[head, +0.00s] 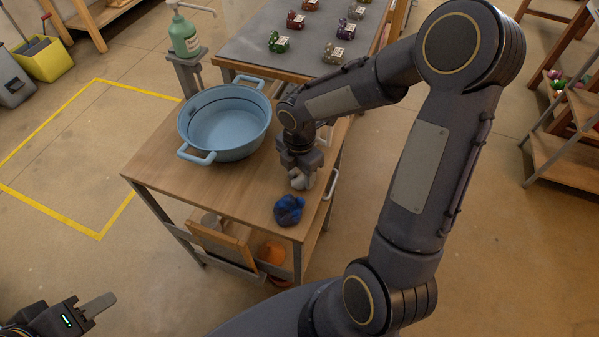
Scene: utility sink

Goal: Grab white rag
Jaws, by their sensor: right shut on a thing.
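The white rag (298,182) is a small crumpled bundle at the right side of the wooden cart top. My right gripper (300,172) points down over it and is shut on it; the fingertips are partly hidden by the rag and the gripper body. I cannot tell whether the rag still touches the cart top. My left gripper (97,305) is at the lower left, away from the cart, and its finger opening is not clear.
A blue crumpled rag (289,210) lies just in front of the white one. A blue basin (226,122) with two handles stands on the cart top (158,170). A green soap bottle (184,36) stands behind. A grey table (300,50) holds several colourful small objects.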

